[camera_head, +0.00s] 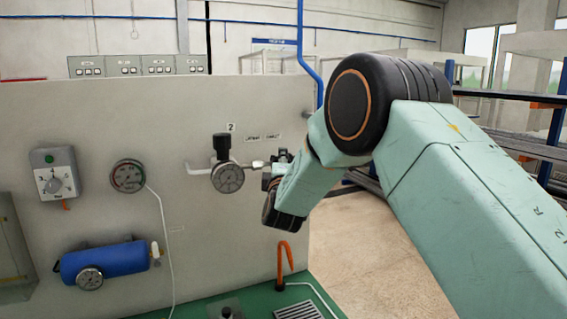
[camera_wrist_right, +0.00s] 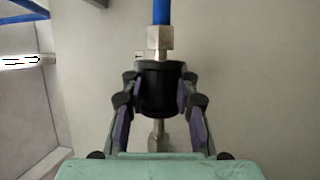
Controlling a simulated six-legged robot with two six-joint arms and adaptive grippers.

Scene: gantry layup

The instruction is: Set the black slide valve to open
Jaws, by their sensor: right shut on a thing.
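The black slide valve (camera_wrist_right: 162,88) is a black sleeve between two metal hex fittings in the right wrist view. A blue hose (camera_wrist_right: 162,11) runs from its upper fitting. My right gripper (camera_wrist_right: 160,92) has its two fingers against both sides of the black sleeve and is shut on it. In the head view my right arm reaches in from the right to the panel edge, and its wrist hides most of the gripper (camera_head: 280,160) and the valve. I cannot read the valve's setting. My left gripper is not in view.
The upright panel (camera_head: 100,110) carries a grey switch box (camera_head: 55,173), a round gauge (camera_head: 128,176), a second gauge (camera_head: 228,177) with a black knob, and a blue cylinder (camera_head: 104,262). An orange hook (camera_head: 285,262) stands on the green bench below. Open floor lies right of the panel.

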